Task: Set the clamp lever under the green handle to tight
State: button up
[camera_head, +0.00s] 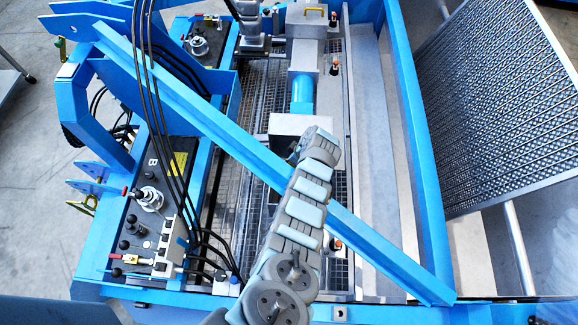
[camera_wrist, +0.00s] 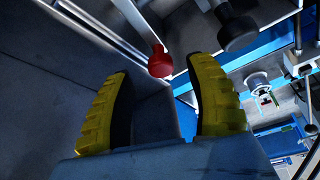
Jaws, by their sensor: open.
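My gripper (camera_wrist: 160,95) is open and empty in the wrist view, with its two yellow ribbed fingers apart. A red knob (camera_wrist: 160,62) on a pale rod shows just beyond and between the fingertips, apart from them as far as I can tell. A dark knob (camera_wrist: 238,28) is to its right. In the head view, several small levers with knobs stand on the panel marked B, including a black-knobbed lever (camera_head: 117,272) and a red-ended one (camera_head: 112,257). I cannot tell which is the clamp lever, and no clearly green handle shows. My fingers are not discernible there.
A blue diagonal beam (camera_head: 240,140) crosses the machine behind my arm. Black hoses (camera_head: 160,120) hang over the left panel. A grey valve block (camera_head: 172,248) stands near the levers. A perforated screen (camera_head: 500,90) is at the right.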

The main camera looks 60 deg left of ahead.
jog(key=shift+b+x, duration=0.55)
jog(key=shift+x, duration=0.55)
